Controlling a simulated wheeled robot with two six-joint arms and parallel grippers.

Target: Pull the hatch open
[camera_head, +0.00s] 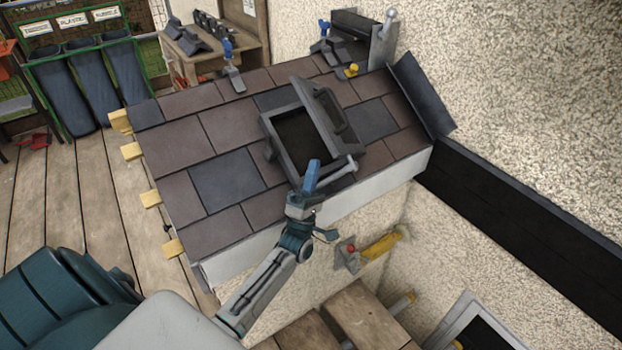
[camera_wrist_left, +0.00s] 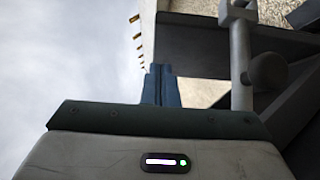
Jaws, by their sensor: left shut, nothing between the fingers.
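The roof hatch (camera_head: 268,132) is a dark grey frame set in the tiled roof, with a black opening inside. Its lid (camera_head: 334,118) stands raised and tilted on the right side of the opening. A pale rod with a round knob (camera_head: 340,171) lies at the hatch's lower edge. In the left wrist view the rod and knob (camera_wrist_left: 241,65) are right of the fingers, with a gap. My right gripper is not in view.
Brown and grey tiles (camera_head: 228,180) cover the roof around the hatch. A yellow-handled tool (camera_head: 380,246) is against the wall below the eave. Blue-handled clamps (camera_head: 232,70) stand at the ridge. Dark bins (camera_head: 86,88) are at the far left, beyond wooden decking (camera_head: 95,190).

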